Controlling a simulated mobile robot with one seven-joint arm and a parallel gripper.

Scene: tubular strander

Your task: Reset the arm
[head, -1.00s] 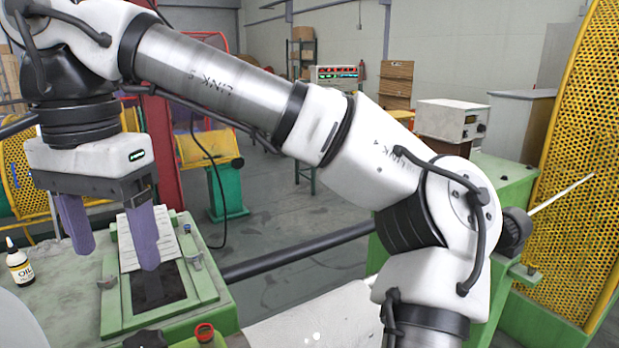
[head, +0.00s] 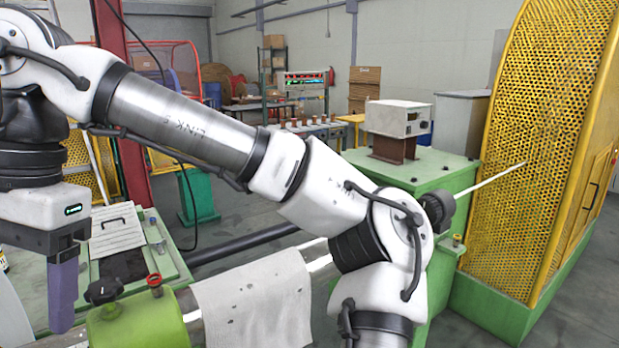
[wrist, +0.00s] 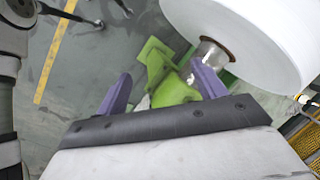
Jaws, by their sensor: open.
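My arm, white and grey, stretches across the head view from the lower middle to the upper left. My gripper hangs at the left edge with a purple finger pointing down; only one finger shows clearly there. In the wrist view both purple fingers of my gripper (wrist: 160,75) are spread apart with nothing held between them. Behind them lie green machine parts (wrist: 176,92), apart from the fingers as far as I can tell.
A green tube (head: 140,322) with a black knob (head: 103,290) and a white cloth (head: 255,305) lie below the arm. A green cabinet (head: 455,178) carries a white box (head: 398,118). A yellow mesh guard (head: 545,130) stands right. Floor (head: 255,205) shows behind.

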